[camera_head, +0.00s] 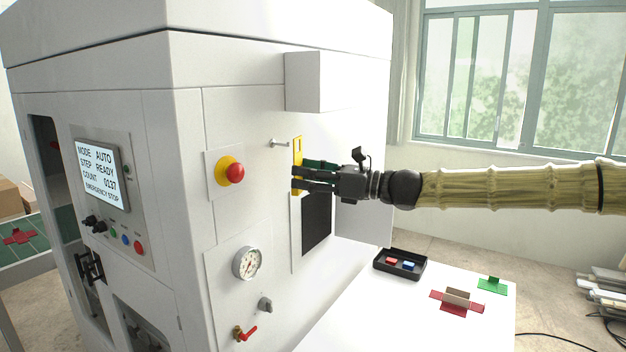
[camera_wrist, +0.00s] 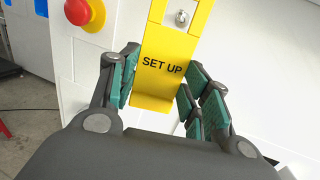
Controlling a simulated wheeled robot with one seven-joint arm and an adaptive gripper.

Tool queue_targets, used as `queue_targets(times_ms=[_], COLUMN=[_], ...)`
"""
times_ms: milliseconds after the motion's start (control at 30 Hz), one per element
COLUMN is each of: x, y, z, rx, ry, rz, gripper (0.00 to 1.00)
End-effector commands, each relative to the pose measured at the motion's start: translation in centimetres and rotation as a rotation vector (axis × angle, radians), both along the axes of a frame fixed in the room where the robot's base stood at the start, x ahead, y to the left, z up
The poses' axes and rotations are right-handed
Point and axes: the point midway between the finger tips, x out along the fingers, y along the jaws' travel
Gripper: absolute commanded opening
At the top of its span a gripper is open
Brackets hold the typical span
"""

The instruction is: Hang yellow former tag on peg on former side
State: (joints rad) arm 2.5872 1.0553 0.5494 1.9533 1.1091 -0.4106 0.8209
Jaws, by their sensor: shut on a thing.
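The yellow tag (camera_head: 297,150) is upright between the fingers of my gripper (camera_head: 300,180), beside the white side of the former. In the wrist view the tag (camera_wrist: 165,65) reads "SET UP" and has a slot at its top. The metal peg (camera_head: 280,143) sticks out of the former side, just left of the tag's top in the head view. In the wrist view the round end of the peg (camera_wrist: 181,17) shows within the slot. In the head view a small gap shows between peg tip and tag. My gripper (camera_wrist: 157,88) is shut on the tag's lower part.
A white box (camera_head: 318,82) juts from the former above the tag. A red emergency button (camera_head: 235,173) is left of it, and a dark opening (camera_head: 316,225) is below. A white table (camera_head: 385,315) holds a black tray (camera_head: 400,275) and small red and green pieces.

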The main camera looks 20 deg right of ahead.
Motion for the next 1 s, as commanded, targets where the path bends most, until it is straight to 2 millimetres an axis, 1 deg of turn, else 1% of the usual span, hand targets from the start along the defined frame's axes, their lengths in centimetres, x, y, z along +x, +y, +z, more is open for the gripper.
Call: queue_targets(times_ms=[700, 1000], x=[2.5, 3.3], y=[2.1, 2.6], z=[-0.4, -1.1], rx=[-0.001, 0.000], ry=[0.000, 0.000], rz=[0.001, 0.000], gripper=[0.31, 0.31])
